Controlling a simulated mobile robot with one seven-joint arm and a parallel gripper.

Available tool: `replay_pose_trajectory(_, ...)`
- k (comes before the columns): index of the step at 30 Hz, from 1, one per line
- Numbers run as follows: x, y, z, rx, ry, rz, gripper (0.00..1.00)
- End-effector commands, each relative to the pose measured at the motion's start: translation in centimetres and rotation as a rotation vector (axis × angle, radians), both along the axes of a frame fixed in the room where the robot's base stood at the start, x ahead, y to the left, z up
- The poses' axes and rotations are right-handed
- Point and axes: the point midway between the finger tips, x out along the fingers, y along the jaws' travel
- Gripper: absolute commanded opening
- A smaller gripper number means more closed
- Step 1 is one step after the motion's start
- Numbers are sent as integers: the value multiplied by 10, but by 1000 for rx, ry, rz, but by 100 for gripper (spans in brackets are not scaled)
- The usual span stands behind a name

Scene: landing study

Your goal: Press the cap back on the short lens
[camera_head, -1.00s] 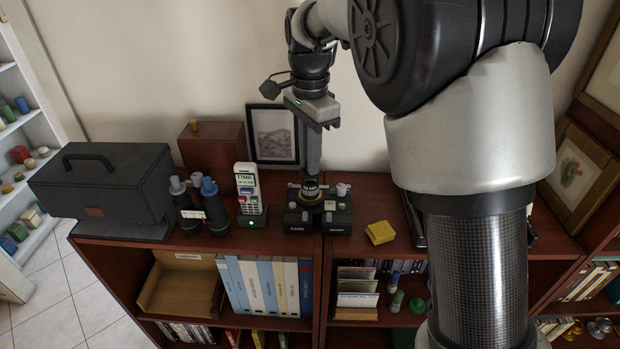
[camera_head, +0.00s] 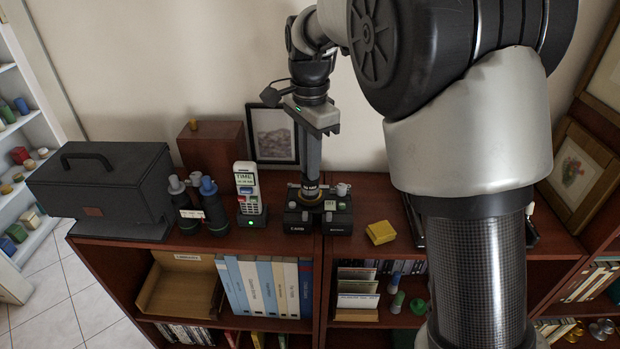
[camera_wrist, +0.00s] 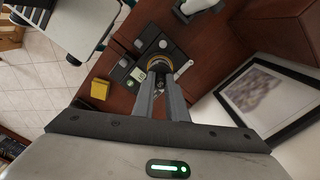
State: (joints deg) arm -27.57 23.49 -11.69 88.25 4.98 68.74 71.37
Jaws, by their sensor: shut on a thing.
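A black camera (camera_head: 300,224) lies on the wooden shelf top, with a small pale display and a knob on its right part. A short dark round lens (camera_head: 309,202) with a brass-coloured ring stands up from it; the ring also shows in the wrist view (camera_wrist: 158,58). My gripper (camera_head: 311,180) points straight down over the lens. Its fingers are shut on a small dark round piece that looks like the cap. The fingers hide most of this piece. I cannot tell whether it is seated on the lens or just above it.
A white cordless phone (camera_head: 248,190) and dark binoculars (camera_head: 212,208) stand left of the camera. A black case (camera_head: 105,190) is farther left. A picture frame (camera_head: 273,134) leans on the wall behind. A yellow block (camera_head: 380,232) lies to the right, with bare shelf around it.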

Motion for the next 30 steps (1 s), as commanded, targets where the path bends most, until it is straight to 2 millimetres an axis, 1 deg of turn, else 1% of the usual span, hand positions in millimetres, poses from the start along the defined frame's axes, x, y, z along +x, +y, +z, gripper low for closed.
replay_pose_trajectory(19, 0, 0, -2, -1, 1, 0, 0)
replay_pose_trajectory(20, 0, 0, -2, -1, 1, 0, 17)
replay_pose_trajectory(21, 0, 0, -2, -1, 1, 0, 24)
replay_pose_trajectory(23, 0, 0, -2, -1, 1, 0, 34)
replay_pose_trajectory(30, 0, 0, -2, -1, 1, 0, 34)
